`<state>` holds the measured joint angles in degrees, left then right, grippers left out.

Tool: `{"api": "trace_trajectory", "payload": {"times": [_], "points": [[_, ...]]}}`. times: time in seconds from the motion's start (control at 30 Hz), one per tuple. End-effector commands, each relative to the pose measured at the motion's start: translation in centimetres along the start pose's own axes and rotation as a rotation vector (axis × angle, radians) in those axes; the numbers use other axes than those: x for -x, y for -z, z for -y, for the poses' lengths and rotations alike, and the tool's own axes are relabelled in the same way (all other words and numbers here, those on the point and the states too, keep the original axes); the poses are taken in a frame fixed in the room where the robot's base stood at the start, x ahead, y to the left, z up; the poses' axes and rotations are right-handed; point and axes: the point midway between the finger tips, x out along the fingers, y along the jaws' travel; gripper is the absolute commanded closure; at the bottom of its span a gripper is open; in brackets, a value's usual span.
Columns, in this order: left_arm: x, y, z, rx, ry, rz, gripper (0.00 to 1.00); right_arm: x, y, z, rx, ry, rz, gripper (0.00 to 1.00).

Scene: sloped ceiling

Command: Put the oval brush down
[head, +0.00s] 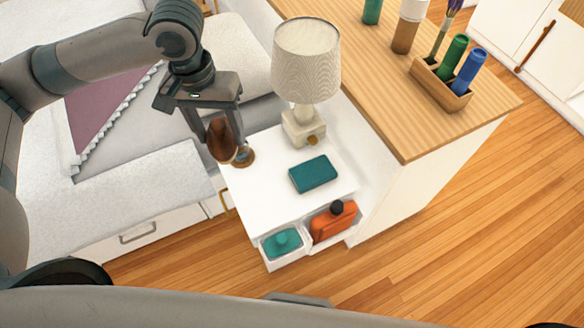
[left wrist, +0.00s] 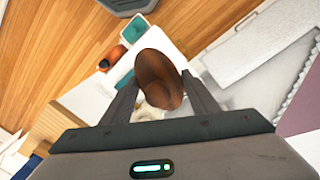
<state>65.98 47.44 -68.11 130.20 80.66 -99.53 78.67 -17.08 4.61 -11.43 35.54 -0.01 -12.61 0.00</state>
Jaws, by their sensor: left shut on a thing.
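The oval brush (head: 222,139) is brown and looks wooden. My left gripper (head: 221,125) is shut on it and holds it at the left edge of the white nightstand top (head: 265,188). In the left wrist view the brush (left wrist: 159,78) sits between the two fingers of my left gripper (left wrist: 160,88). I cannot tell whether the brush touches the top. My right gripper is not in view.
A lamp (head: 305,65), a teal box (head: 313,174) and a small round brown item (head: 244,157) stand on the nightstand. The bed (head: 130,190) lies left, a wooden counter (head: 400,120) right. The front of the top is clear.

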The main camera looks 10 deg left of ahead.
Motion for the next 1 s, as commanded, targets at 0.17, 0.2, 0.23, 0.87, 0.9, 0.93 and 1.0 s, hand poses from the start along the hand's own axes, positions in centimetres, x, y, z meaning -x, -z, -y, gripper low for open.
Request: {"api": "trace_trajectory", "payload": {"times": [0.17, 0.2, 0.23, 0.87, 0.9, 0.93, 1.0], "points": [[0.0, 0.0, 0.0, 0.0, 0.0, 0.0, 0.67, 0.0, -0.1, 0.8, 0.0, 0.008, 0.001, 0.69], [0.0, 0.0, 0.0, 0.0, 0.0, 0.0, 0.67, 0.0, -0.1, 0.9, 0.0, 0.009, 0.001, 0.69], [0.0, 0.0, 0.0, 0.0, 0.0, 0.0, 0.67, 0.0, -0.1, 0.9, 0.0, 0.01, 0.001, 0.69], [-8.8, -0.5, -3.1, 0.046, 0.005, -0.004, 0.67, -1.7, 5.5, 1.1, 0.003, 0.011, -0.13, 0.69], [-10.2, -0.7, -3.7, 0.056, 0.005, -0.005, 0.67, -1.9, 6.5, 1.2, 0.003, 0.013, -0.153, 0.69], [-11.4, -0.9, -4.1, 0.066, 0.005, -0.006, 0.67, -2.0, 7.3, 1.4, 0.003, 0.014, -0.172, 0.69], [-14.0, -1.4, -5.2, 0.09, 0.002, -0.008, 0.67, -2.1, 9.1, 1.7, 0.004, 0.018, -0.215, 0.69]]}}
